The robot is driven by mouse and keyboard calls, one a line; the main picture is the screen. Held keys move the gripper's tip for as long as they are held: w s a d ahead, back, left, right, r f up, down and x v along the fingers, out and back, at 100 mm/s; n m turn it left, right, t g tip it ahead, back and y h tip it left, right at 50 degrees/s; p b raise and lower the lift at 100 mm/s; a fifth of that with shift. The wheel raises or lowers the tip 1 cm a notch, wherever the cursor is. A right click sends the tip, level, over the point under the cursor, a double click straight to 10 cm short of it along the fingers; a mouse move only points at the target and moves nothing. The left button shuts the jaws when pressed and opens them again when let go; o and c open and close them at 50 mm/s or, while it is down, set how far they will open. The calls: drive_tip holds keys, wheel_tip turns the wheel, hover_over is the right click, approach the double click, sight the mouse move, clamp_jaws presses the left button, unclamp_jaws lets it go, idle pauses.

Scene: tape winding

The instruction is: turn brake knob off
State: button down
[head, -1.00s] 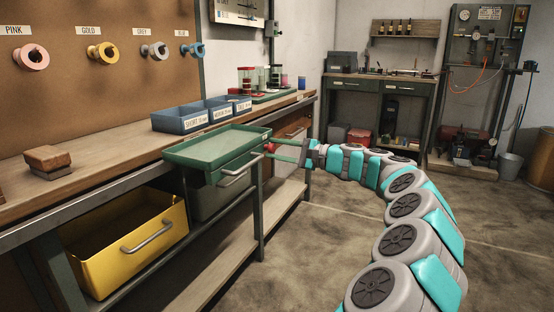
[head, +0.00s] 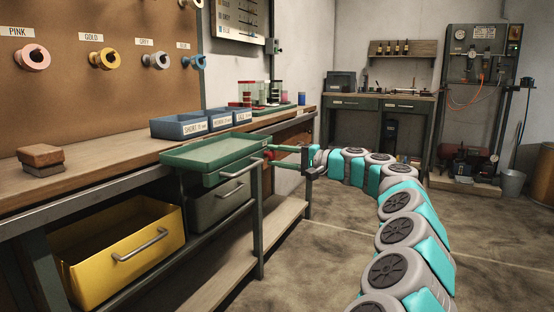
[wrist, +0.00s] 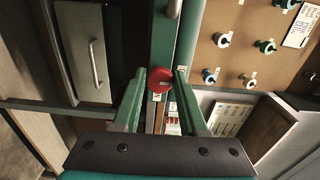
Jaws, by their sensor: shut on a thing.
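The red brake knob (wrist: 158,84) sits on the end of a green bar in the wrist view, with a small white label beside it. In the head view the knob (head: 268,155) shows as a small red spot at the right end of the green tray. My gripper (wrist: 160,72) has one green finger on each side of the knob and is shut on it. My gripper (head: 277,157) also shows in the head view, reaching in from the right. The fingers partly hide the knob there, and its exact setting is hard to read.
The green tray (head: 205,153) juts from the workbench (head: 100,185). A yellow drawer (head: 90,262) stands open below. Blue boxes (head: 180,125) and a brown block (head: 40,155) lie on the bench top. Colored spools hang on the board above.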

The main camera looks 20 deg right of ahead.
idle(0.3)
drive_tip(key=shift+c, duration=2.4)
unclamp_jaws()
drive_tip(key=v, duration=0.7)
drive_tip(key=shift+s+d+p, duration=0.25)
drive_tip(key=shift+s+p, duration=0.05)
drive_tip(key=shift+p, duration=0.05)
